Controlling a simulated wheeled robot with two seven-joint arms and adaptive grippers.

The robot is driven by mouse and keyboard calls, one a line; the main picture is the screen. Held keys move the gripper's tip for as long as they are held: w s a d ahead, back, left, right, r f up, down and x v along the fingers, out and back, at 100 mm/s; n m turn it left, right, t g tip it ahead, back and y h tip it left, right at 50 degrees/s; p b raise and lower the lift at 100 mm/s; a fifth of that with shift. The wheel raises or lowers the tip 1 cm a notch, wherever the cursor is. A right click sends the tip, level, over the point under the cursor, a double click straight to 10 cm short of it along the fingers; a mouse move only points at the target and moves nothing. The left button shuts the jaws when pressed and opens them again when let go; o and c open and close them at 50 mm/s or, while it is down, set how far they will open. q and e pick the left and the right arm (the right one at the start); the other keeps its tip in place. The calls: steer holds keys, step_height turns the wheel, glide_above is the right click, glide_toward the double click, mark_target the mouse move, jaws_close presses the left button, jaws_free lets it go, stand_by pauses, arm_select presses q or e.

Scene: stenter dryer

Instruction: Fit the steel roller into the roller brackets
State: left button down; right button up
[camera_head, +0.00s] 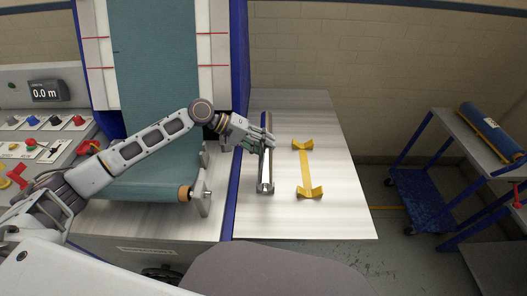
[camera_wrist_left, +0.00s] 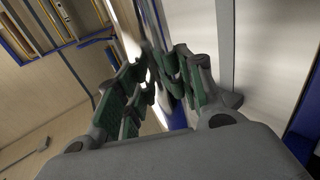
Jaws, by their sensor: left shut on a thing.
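The steel roller (camera_head: 267,178) is a shiny, slim cylinder above the pale steel table, with its long side running toward me. My left gripper (camera_head: 259,143) is shut on it near its far half, and the fingers hide part of it. In the left wrist view the green-padded fingers (camera_wrist_left: 155,80) close around a shiny length of the roller (camera_wrist_left: 127,28). A grey upright bracket (camera_head: 204,192) stands at the machine's right edge, beside the orange end of the teal cloth roll. A yellow stand with two V-shaped ends (camera_head: 306,168) lies empty to the right of the roller. My right gripper is not in view.
The stenter machine (camera_head: 155,60) with teal cloth rises at the left, with a blue frame post (camera_head: 239,60). A control panel (camera_head: 40,135) is at far left. A blue cart (camera_head: 425,190) with a blue roll (camera_head: 490,130) stands right. The table's right side (camera_head: 340,205) is clear.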

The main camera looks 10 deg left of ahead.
arm_select(q)
steer(key=shift+r, duration=1.7)
